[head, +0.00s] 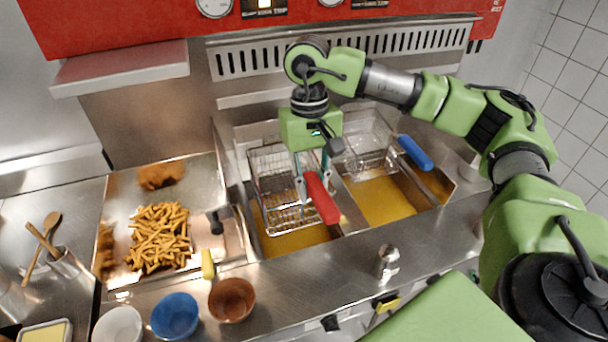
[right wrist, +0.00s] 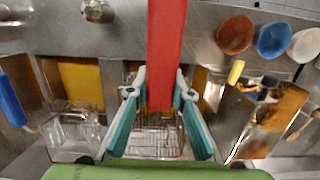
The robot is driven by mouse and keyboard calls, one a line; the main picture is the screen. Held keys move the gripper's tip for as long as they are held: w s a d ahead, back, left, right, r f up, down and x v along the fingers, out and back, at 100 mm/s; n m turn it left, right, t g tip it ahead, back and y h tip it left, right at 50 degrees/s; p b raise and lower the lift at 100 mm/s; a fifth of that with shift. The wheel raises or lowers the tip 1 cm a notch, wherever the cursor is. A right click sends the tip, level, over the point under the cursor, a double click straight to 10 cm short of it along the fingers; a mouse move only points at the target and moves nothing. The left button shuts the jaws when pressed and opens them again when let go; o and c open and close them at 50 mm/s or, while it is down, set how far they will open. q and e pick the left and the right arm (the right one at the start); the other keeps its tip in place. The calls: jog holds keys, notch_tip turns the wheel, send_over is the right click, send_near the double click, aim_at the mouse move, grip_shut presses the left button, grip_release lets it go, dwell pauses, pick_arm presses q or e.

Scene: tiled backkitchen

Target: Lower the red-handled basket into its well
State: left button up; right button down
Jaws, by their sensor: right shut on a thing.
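The red-handled basket (head: 270,170) is a wire basket over the left fryer well (head: 262,243), which holds yellow oil. Oil shows around and below its wires; the exact height above the oil is hard to tell. My right gripper (head: 313,180) is shut on its red handle (head: 322,198). In the right wrist view, the gripper's fingertips (right wrist: 157,95) close on both sides of the red handle (right wrist: 167,45), with the basket's wires (right wrist: 150,140) beyond. My left gripper is not in view.
A blue-handled basket (head: 365,145) sits at the back of the right well (head: 385,200). Left is a steel tray of fries (head: 160,238) with a yellow-handled scoop (head: 208,264). Bowls (head: 175,316) and a shaker (head: 387,262) stand on the front counter.

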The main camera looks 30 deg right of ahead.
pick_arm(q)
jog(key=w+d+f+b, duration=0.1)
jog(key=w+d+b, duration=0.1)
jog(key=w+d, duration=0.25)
pick_arm(e)
jog(key=f+b, duration=0.4)
jog(key=f, duration=0.3)
jog(key=f+b, duration=0.4)
jog(key=f, duration=0.3)
jog(key=f+b, duration=0.3)
jog(key=f, duration=0.4)
jog(key=shift+w+d+f+b, duration=0.2)
jog(key=shift+w+d+b, duration=0.1)
jog(key=shift+w+b, duration=0.1)
jog(key=shift+f+b, duration=0.65)
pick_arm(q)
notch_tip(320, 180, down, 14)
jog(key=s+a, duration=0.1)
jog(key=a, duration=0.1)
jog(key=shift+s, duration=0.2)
pick_arm(e)
jog(key=shift+f, duration=0.1)
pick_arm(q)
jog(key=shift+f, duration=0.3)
pick_arm(e)
jog(key=shift+f, duration=0.15)
